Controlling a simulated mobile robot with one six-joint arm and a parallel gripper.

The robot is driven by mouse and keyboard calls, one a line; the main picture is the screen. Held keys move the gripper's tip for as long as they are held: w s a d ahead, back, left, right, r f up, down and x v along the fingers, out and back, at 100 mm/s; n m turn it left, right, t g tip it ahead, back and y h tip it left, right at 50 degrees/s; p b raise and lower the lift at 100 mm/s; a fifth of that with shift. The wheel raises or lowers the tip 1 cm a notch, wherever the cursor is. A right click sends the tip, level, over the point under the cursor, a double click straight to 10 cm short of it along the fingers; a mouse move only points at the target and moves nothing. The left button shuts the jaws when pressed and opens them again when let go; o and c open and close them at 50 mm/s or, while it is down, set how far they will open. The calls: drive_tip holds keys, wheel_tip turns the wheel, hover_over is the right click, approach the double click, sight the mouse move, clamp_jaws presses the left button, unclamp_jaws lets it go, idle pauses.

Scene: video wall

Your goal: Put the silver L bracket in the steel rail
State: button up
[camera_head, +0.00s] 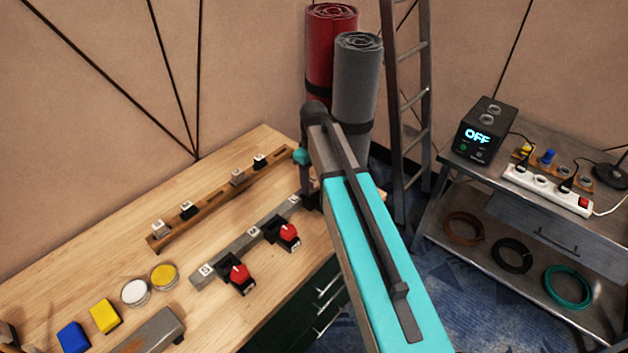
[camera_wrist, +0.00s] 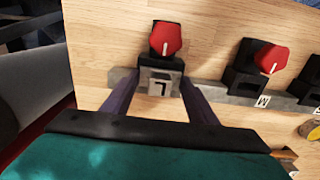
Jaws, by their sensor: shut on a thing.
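My gripper (camera_head: 308,196) is at the far right end of the steel rail (camera_head: 224,257) in the head view. In the wrist view my gripper (camera_wrist: 159,84) has its dark fingers on either side of the silver L bracket (camera_wrist: 161,75), shut on it. The bracket's face carries an L mark. It is in line with the steel rail (camera_wrist: 237,90), just in front of a black clamp with a red knob (camera_wrist: 165,40). I cannot tell whether it is fully seated. The bracket is hidden in the head view.
A brown rail (camera_head: 215,203) behind holds several silver and black pieces. Two more red-knobbed clamps (camera_head: 238,275) stand along the steel rail. Round tins (camera_head: 135,292), yellow and blue blocks (camera_head: 105,316) and a grey block (camera_head: 150,335) lie at the near left.

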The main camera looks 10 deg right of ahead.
drive_tip(key=shift+f+b, duration=0.3)
drive_tip(key=shift+f, duration=0.5)
drive_tip(key=o, duration=1.8)
drive_tip(key=shift+r, duration=0.15)
drive_tip(key=shift+r+p, duration=2.2)
drive_tip(key=shift+r, duration=1.2)
drive_tip(key=shift+f, duration=0.1)
